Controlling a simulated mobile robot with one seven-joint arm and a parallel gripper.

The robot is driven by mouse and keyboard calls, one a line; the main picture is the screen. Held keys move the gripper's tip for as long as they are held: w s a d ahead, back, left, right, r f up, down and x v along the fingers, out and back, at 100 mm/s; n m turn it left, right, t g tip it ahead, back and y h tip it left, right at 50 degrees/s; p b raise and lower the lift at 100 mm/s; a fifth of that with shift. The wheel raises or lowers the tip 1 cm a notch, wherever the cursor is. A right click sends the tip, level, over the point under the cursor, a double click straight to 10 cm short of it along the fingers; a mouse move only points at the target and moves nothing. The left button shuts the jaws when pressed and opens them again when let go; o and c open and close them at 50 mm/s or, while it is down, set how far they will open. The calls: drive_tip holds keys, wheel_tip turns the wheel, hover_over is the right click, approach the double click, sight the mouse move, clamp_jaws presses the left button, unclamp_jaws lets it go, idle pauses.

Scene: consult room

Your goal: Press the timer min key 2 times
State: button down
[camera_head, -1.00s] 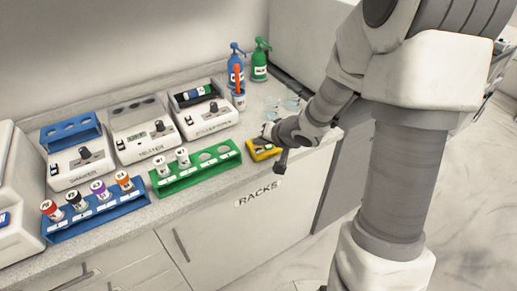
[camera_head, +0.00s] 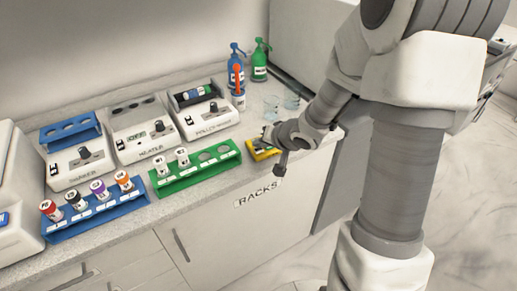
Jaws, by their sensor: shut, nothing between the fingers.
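The yellow timer (camera_head: 259,154) lies on the worktop near its front edge, right of the green rack. Its keys are too small to read, and my wrist hides part of it. My gripper (camera_head: 281,170) points down at the timer's right side, by the worktop's front edge. It is shut and holds nothing. I cannot tell whether its tip touches the timer.
A green rack (camera_head: 207,166) with two capped tubes stands left of the timer. A blue rack (camera_head: 98,214) holds several tubes. Shaker (camera_head: 77,162), heater (camera_head: 142,135) and roller mixer (camera_head: 205,112) stand behind. Blue (camera_head: 235,69) and green (camera_head: 260,66) bottles and clear glassware (camera_head: 272,101) are farther back.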

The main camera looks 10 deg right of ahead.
drive_tip(key=shift+f, duration=0.5)
drive_tip(key=shift+r, duration=0.2)
idle(0.5)
drive_tip(key=shift+r+p, duration=0.7)
drive_tip(key=shift+p, duration=0.2)
drive_tip(key=shift+r, duration=0.15)
wheel_tip(320, 180, up, 5)
drive_tip(key=p, duration=0.5)
drive_tip(key=shift+p, duration=0.4)
